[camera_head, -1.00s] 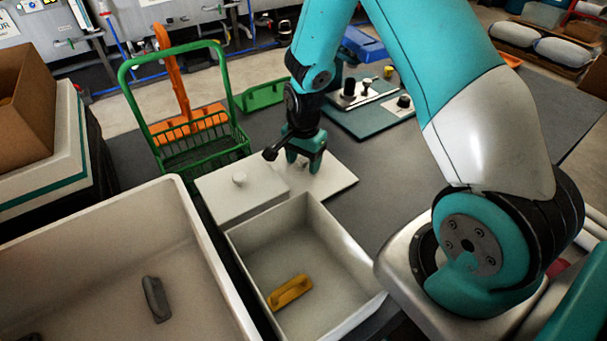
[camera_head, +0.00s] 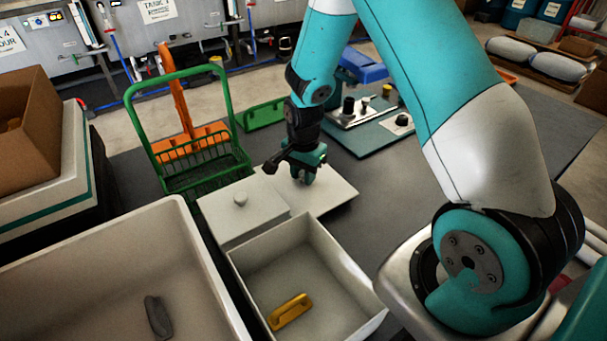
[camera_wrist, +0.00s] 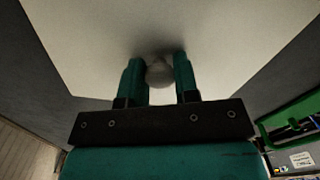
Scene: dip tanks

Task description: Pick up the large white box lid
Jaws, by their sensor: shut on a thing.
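The large white lid (camera_head: 333,193) is a flat pale plate on the dark table, behind the open white box (camera_head: 345,277) and partly covered by a smaller white lid in the head view. My gripper (camera_head: 309,178) points down over its middle. In the wrist view my gripper (camera_wrist: 160,80) has its two teal fingers on either side of the round pale knob (camera_wrist: 159,74), shut on it. The large lid (camera_wrist: 165,25) fills the upper part of that view. I cannot tell whether its underside touches the table.
The smaller white lid (camera_head: 225,218) with a knob lies to the left. A green wire basket (camera_head: 205,176) stands behind it. A large white tub (camera_head: 85,255) is at front left. A teal board with fittings (camera_head: 375,135) lies behind right. The dark table right of the lid is clear.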

